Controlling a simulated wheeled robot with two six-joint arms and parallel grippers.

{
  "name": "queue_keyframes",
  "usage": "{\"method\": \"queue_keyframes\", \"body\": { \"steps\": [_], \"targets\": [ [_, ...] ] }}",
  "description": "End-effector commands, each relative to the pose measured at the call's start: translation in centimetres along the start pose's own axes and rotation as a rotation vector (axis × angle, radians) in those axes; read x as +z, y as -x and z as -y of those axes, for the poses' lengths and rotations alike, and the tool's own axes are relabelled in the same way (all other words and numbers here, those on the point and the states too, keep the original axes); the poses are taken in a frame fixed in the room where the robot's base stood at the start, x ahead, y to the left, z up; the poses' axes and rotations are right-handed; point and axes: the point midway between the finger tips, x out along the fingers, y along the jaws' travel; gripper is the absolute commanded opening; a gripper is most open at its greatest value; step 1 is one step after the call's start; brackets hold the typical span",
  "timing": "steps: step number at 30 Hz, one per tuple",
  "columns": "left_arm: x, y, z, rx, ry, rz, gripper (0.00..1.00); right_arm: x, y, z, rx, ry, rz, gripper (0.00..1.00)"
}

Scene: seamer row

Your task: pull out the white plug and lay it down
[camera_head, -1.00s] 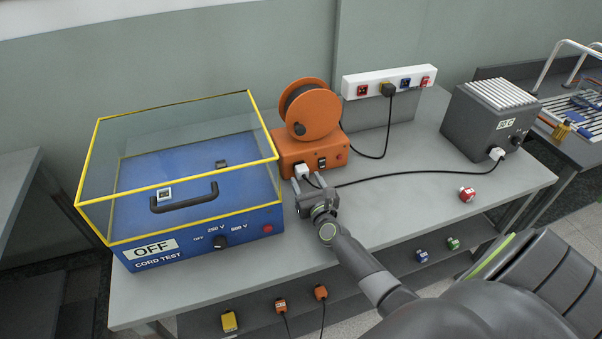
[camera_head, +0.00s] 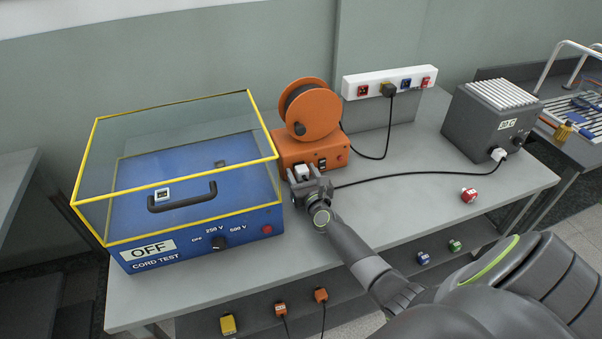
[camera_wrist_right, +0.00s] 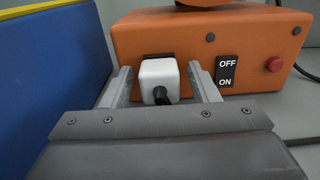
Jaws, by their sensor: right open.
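A white plug (camera_wrist_right: 159,80) sits in the front of the orange cable-reel box (camera_wrist_right: 220,45), with its black cord end facing my wrist camera. In the head view the white plug (camera_head: 302,172) shows just beyond my right gripper (camera_head: 306,179). In the right wrist view the fingers of my right gripper (camera_wrist_right: 161,85) are open, one on each side of the plug, with small gaps. Another white plug (camera_head: 498,154) sits in the front of the grey heater-like box (camera_head: 488,122) at the right, and a black cord runs from it toward my gripper. My left gripper is not in view.
A blue cord tester (camera_head: 200,240) with a clear, yellow-edged lid stands close on the left. A white socket strip (camera_head: 389,82) is on the back wall. A red plug (camera_head: 468,195) lies on the table at right. The table's middle is mostly clear.

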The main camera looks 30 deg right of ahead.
Motion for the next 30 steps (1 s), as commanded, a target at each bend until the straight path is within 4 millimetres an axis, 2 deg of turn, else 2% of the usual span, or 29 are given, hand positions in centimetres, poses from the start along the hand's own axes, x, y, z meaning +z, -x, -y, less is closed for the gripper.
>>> {"method": "queue_keyframes", "body": {
  "steps": [23, 26, 30],
  "targets": [
    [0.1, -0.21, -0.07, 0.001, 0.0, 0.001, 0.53, -0.02, 0.02, 0.01, 0.0, 0.0, 0.0, 0.55],
    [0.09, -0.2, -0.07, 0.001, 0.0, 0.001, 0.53, -0.02, 0.02, 0.01, 0.0, 0.0, 0.0, 0.45],
    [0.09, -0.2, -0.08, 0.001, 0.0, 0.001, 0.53, -0.02, 0.02, 0.01, 0.0, 0.0, 0.0, 0.27]
  ]
}}
